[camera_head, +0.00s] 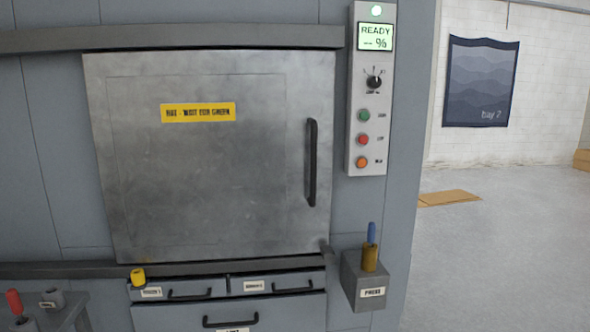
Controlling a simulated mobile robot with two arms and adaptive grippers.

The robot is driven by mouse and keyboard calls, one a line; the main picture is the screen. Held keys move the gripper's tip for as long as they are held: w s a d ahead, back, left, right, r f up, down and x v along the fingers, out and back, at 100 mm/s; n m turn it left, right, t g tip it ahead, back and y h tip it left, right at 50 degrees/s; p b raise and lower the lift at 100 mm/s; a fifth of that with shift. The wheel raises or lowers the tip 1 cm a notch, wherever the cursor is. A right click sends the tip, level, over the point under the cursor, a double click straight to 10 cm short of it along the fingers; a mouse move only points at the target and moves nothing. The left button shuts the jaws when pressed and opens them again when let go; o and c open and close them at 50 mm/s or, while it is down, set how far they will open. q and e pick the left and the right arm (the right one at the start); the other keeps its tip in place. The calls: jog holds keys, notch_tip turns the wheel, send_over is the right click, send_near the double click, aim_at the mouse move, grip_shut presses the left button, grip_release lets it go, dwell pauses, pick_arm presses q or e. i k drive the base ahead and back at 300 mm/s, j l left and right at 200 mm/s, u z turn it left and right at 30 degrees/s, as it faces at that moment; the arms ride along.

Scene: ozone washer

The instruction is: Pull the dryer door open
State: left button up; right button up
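The dryer door (220,180) is a large grey metal panel with a yellow label (198,112) that seems to read "HOT - WAIT FOR GREEN". It looks shut, flush in the front of the machine. Its black vertical handle (312,163) is on the right side of the door. A control panel (370,148) right of the door has a lit green lamp (376,11) on top and a screen (375,37) reading "READY -- %". Neither of my grippers shows in the head view.
Below the door are drawers with black handles (230,321); a yellow object (138,276) sits above the left one. A grey box (363,281) labelled "PRESS" with a blue-tipped lever juts out at lower right. A small stand (62,312) is at lower left. Open floor (500,240) lies right.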

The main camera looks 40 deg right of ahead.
aim_at(209, 154)
jog(key=z, duration=0.8)
